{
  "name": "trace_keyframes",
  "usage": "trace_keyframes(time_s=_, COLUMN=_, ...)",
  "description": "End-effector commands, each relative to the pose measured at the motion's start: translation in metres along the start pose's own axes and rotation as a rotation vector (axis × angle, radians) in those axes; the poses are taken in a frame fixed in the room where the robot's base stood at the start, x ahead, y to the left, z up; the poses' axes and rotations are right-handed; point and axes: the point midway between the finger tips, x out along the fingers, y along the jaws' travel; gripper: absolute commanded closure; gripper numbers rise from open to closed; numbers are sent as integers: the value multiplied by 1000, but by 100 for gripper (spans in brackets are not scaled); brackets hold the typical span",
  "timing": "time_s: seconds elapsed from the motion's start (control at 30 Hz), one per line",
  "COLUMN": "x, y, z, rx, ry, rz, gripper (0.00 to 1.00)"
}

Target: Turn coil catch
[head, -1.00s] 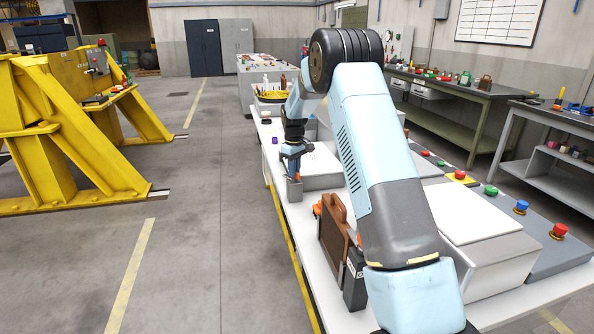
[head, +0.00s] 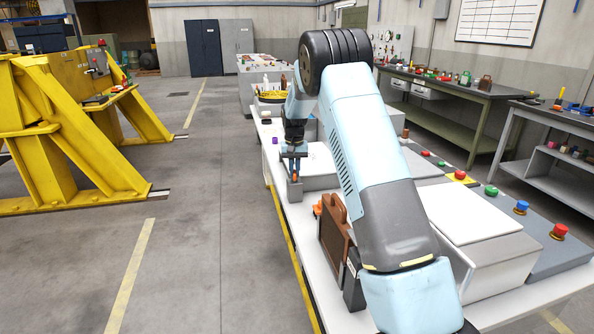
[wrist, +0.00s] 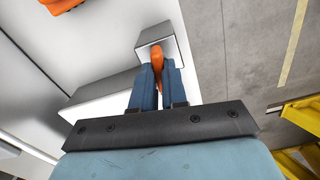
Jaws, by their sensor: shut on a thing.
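My gripper (wrist: 158,90) is shut on an orange catch handle (wrist: 157,56) in the wrist view. The blue fingers stand on both sides of the handle and hide its lower part. The handle lies over the end of a light grey block (wrist: 168,32) at the bench's edge. In the head view my gripper (head: 294,172) points down at the grey block (head: 294,190) on the aisle side of the white bench. The handle is too small there to make out clearly.
A brown case (head: 333,230) and a small orange part (head: 317,208) are nearer on the bench. White boxes (head: 475,245) and a row of coloured buttons (head: 521,207) lie to the right. A yellow steel frame (head: 60,140) stands left across the clear floor aisle.

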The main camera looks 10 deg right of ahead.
Motion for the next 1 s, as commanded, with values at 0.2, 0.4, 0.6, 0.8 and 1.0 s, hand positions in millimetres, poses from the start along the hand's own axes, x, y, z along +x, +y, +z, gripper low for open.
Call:
trace_keyframes(time_s=0.2, x=-2, y=-2, z=-2, rx=49, ry=8, rz=-3, gripper=100)
trace_keyframes(time_s=0.4, x=-2, y=-2, z=-2, rx=60, ry=7, rz=-3, gripper=100)
trace_keyframes(time_s=0.6, x=-2, y=-2, z=-2, rx=60, ry=7, rz=-3, gripper=100)
trace_keyframes(time_s=0.8, x=-2, y=-1, z=-2, rx=60, ry=6, rz=-2, gripper=76)
trace_keyframes(time_s=1.0, x=-1, y=-1, z=-1, rx=60, ry=3, rz=-1, gripper=62)
